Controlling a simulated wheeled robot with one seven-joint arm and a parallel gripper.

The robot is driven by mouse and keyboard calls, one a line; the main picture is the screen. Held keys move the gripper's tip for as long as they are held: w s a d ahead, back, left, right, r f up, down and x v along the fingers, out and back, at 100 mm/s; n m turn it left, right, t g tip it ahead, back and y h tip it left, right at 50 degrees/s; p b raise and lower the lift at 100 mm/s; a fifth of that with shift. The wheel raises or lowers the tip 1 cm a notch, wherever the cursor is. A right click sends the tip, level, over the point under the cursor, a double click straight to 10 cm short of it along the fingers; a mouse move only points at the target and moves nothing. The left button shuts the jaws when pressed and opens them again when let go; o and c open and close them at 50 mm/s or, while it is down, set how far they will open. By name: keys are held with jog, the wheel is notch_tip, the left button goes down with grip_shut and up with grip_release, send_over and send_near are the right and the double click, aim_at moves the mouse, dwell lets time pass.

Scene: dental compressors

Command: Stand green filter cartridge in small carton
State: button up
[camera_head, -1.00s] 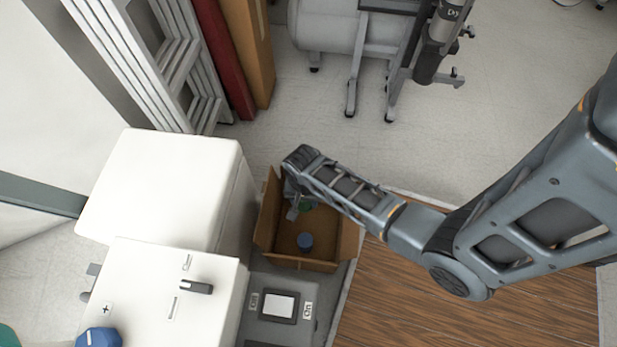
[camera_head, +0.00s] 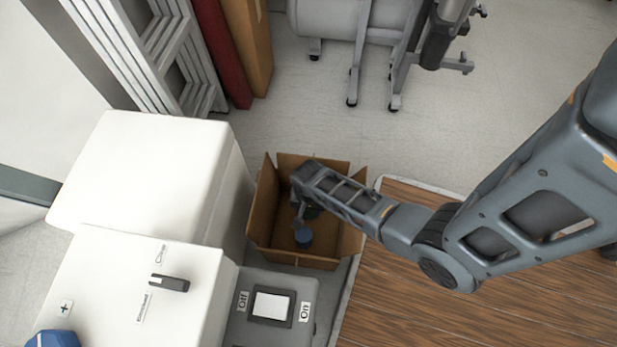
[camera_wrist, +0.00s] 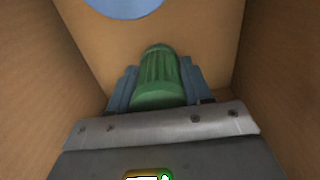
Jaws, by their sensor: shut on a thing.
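The small carton (camera_head: 262,222) stands open on the floor beside the white machine, its flaps spread. My gripper (camera_wrist: 158,85) reaches down into it and is shut on the green filter cartridge (camera_wrist: 160,72), which is ribbed and sits between the two fingers. In the wrist view the carton's walls (camera_wrist: 40,75) rise on both sides. Whether the cartridge's lower end touches the carton's bottom I cannot tell.
The white machine (camera_head: 150,180) is close on the left. A grey switch box (camera_head: 271,307) is in front. Open floor (camera_head: 290,125) lies behind.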

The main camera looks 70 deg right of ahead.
jog(key=shift+f, duration=0.2)
jog(key=o, duration=1.2)
jog(key=shift+c, duration=0.2)
jog(key=shift+r, duration=0.15)
